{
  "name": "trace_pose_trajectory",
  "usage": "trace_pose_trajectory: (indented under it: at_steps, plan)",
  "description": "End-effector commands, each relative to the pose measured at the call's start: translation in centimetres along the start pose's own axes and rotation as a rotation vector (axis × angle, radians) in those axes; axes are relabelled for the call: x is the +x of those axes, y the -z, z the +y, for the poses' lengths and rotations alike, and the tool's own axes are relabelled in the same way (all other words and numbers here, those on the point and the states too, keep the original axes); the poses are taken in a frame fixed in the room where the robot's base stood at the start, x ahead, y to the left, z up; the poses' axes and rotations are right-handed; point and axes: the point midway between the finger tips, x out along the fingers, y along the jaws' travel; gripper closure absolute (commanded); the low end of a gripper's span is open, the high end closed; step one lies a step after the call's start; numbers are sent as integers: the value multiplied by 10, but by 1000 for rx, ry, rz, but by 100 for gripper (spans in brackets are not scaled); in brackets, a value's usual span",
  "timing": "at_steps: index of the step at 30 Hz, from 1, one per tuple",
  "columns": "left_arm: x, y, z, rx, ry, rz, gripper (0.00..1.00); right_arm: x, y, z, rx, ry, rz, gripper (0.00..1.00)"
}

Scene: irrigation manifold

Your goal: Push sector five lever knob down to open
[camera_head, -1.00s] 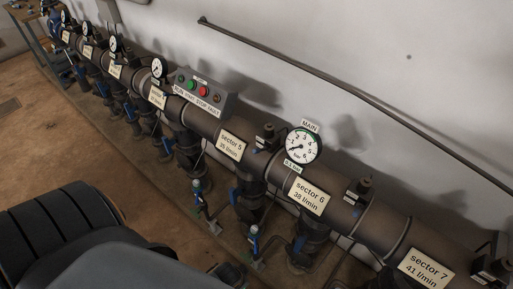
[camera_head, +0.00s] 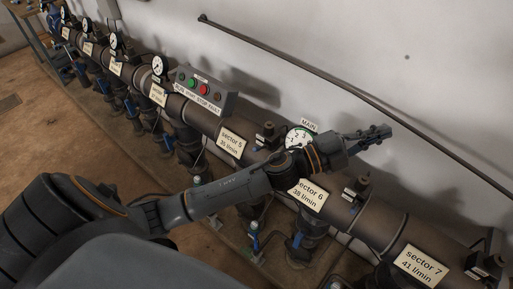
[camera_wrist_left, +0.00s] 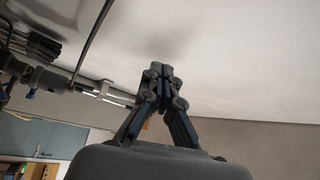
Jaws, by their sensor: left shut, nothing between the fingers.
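The sector 5 label (camera_head: 231,143) is on the dark main pipe, in the middle of the head view. Below the pipe, one blue lever with a pale tip (camera_head: 254,236) stands in front of the valves. Another pale lever tip (camera_head: 197,181) shows just above my left forearm. My forearm hides much of the sector 5 valve, and I cannot tell which lever is sector five's. My left gripper (camera_head: 380,133) is raised above the pipe, right of the gauge, apart from the levers. In the left wrist view its fingers (camera_wrist_left: 162,72) are shut and empty. My right gripper is not in view.
The MAIN gauge (camera_head: 299,137) is partly hidden behind my left wrist. A button box (camera_head: 205,92) sits on the pipe to the left. The sector 6 label (camera_head: 312,194) and sector 7 label (camera_head: 420,266) are at right. A sloping wall rail (camera_head: 330,78) runs behind the gripper.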

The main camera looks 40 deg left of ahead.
Motion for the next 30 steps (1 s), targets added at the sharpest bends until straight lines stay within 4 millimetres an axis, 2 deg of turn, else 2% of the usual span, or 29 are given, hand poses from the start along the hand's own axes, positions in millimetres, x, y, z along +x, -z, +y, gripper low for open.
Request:
trace_pose_trajectory:
  at_steps: [1,3,6,8,11,12,14,15,18,21,25,30]
  plan:
    - [10,18,1,118,-52,138,100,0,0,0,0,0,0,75]
    - [12,40,16,271,-155,327,100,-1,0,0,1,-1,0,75]
    - [-3,46,46,481,-360,559,100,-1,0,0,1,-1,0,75]
    - [-19,34,63,599,-513,670,100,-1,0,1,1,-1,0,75]
    - [-58,-12,79,768,-817,801,100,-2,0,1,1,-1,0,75]
    - [-75,-35,80,818,-943,830,100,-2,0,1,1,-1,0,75]
    - [-100,-68,73,874,-1118,850,100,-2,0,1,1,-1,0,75]
    - [-116,-89,65,900,-1229,852,100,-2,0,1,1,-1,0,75]
    - [-152,-134,38,935,-1472,827,100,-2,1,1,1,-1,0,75]
    - [-182,-166,9,936,-1665,783,100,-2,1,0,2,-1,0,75]
    - [-208,-189,-20,921,-1826,730,100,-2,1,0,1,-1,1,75]
    - [-222,-199,-37,903,-1910,697,100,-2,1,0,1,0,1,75]
